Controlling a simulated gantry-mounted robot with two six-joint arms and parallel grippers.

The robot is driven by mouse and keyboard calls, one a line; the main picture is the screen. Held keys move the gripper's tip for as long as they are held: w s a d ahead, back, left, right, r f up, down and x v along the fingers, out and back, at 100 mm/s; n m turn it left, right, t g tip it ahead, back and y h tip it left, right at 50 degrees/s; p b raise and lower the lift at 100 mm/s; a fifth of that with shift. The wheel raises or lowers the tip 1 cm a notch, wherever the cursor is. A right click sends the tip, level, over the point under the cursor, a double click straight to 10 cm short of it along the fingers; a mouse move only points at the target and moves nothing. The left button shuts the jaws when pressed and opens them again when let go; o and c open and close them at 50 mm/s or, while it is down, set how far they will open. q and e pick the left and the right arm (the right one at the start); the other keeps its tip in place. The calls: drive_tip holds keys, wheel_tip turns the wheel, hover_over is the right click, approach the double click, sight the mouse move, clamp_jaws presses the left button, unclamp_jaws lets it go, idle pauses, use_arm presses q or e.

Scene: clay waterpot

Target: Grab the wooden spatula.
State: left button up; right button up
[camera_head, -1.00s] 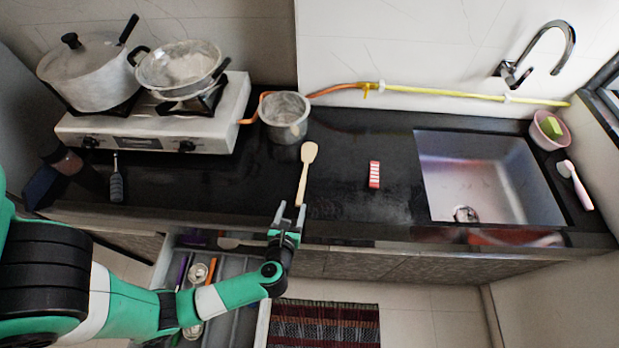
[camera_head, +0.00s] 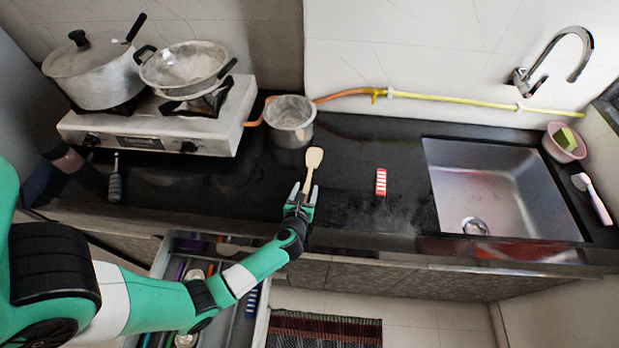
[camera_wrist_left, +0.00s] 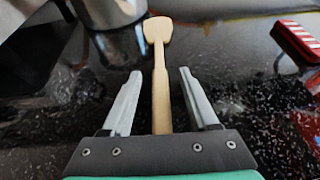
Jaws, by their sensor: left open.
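The wooden spatula (camera_head: 313,160) lies on the black counter, its flat head pointing to the back wall. In the left wrist view the spatula (camera_wrist_left: 159,60) runs straight up the picture, its handle between my two fingers with a gap on each side. My left gripper (camera_head: 305,188) is open around the handle; it also shows in the left wrist view (camera_wrist_left: 160,82). The handle's near end is hidden by the gripper body. My right gripper is not in view.
A metal pot (camera_head: 289,128) stands just beyond the spatula's head. A red-and-white box (camera_head: 381,182) lies to the right, before the sink (camera_head: 495,190). The stove (camera_head: 150,137) with cookware is at left. An open drawer (camera_head: 255,315) is below my left arm.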

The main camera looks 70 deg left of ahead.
use_arm(q)
clamp_jaws()
idle(0.3)
drive_tip(key=shift+r+p, duration=0.45)
drive_tip(key=shift+r, duration=0.05)
wheel_tip(320, 180, up, 3)
drive_tip(key=shift+p, duration=1.1)
drive_tip(key=s+d+r+p, duration=0.5)
drive_tip(key=s+d+r, duration=0.2)
drive_tip(key=s+r, duration=0.2)
drive_tip(key=s, duration=0.2)
drive_tip(key=shift+s+d+p, duration=0.35)
drive_tip(key=shift+s, duration=0.05)
